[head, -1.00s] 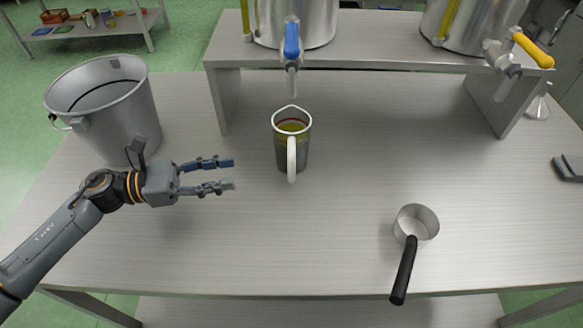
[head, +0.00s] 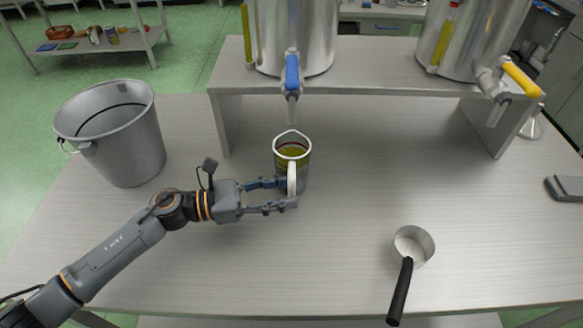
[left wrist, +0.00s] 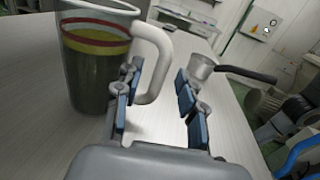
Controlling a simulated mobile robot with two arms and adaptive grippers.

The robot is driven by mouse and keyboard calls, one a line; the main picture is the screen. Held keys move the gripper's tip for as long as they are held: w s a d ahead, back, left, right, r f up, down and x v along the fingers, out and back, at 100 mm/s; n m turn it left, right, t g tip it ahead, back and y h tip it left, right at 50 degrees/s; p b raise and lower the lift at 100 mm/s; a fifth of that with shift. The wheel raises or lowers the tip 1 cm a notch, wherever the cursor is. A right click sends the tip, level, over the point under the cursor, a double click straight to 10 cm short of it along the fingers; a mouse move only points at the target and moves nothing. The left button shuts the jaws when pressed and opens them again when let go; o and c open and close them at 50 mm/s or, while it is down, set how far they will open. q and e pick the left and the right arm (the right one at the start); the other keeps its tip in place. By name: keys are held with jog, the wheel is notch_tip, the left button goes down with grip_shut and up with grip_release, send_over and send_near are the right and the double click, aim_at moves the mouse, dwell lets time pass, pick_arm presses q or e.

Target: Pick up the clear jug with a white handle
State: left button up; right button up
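The clear jug (head: 305,172) with a white handle (head: 292,180) stands upright on the table under the blue tap and holds yellow-green liquid. A red band shows near its top. In the left wrist view the jug (left wrist: 88,75) fills the upper left, its white handle (left wrist: 160,45) reaching between the fingers. My left gripper (head: 287,193) is at the handle, with its fingers apart on either side of it. The left wrist view also shows the gripper (left wrist: 158,73) open, with a clear gap between the handle and the right-hand finger.
A metal bucket (head: 128,145) stands at the left. A small saucepan (head: 413,247) with a black handle sits at the front right. A raised shelf (head: 370,88) behind the jug bears steel tanks with a blue tap (head: 292,72) and a yellow tap (head: 520,80). The table's middle right is clear.

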pick_arm(q)
jog(key=shift+w+d, duration=0.25)
jog(key=shift+d, duration=1)
jog(key=shift+a, duration=0.1)
grip_shut()
jog(key=shift+r, duration=0.1)
